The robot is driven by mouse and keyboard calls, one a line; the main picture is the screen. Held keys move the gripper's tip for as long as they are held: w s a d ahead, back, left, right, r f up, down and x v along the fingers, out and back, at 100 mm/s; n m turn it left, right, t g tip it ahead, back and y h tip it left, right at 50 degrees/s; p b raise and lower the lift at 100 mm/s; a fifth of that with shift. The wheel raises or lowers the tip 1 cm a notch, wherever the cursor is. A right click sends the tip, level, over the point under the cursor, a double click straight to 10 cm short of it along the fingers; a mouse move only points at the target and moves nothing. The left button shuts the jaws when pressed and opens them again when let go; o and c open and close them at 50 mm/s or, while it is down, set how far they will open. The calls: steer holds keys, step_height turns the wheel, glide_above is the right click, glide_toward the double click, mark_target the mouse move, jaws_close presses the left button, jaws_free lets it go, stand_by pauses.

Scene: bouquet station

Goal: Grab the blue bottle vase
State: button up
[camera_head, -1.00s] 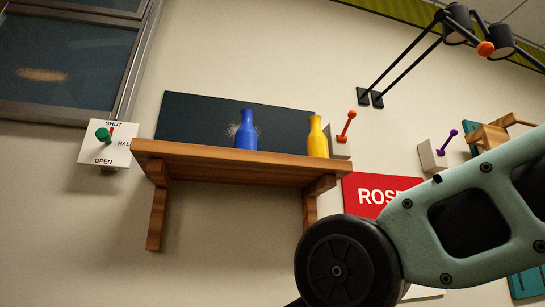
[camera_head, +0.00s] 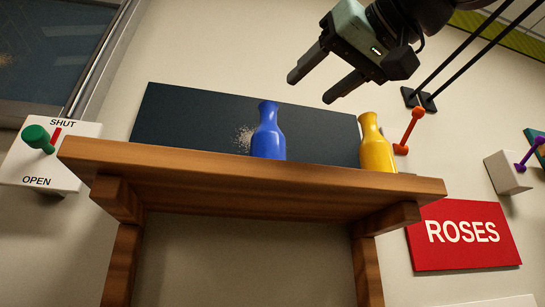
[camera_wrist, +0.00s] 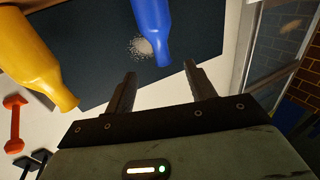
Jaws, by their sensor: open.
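The blue bottle vase (camera_head: 268,132) stands upright on a wooden wall shelf (camera_head: 250,180), left of the yellow bottle vase (camera_head: 376,143). My gripper (camera_head: 308,90) is open and empty, above the shelf and up to the right of the blue vase, its fingers pointing down to the left. In the wrist view the blue vase (camera_wrist: 152,25) is at the top, with its mouth just beyond the open fingers (camera_wrist: 160,85) and not between them. The yellow vase (camera_wrist: 35,55) is at the left of that view.
A dark panel (camera_head: 185,120) with a pale speckled patch is on the wall behind the vases. An orange lever (camera_head: 412,125) is right of the yellow vase. A SHUT/OPEN switch (camera_head: 45,155) is at the left. A red ROSES sign (camera_head: 462,235) is below right.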

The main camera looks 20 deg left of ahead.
mark_target(273, 118)
steer(key=p+x, duration=0.4)
steer(key=x, duration=0.4)
steer(key=shift+w+a, duration=0.2)
steer(key=shift+a, duration=0.05)
steer(key=p+x, duration=0.2)
steer(key=p, duration=0.1)
steer(key=p+x, duration=0.2)
steer(key=shift+w+r, duration=0.1)
steer(key=shift+r, duration=0.2)
steer(key=shift+w+a+f, duration=0.25)
steer(key=shift+w+a, duration=0.05)
steer(key=shift+a, duration=0.05)
jaws_close()
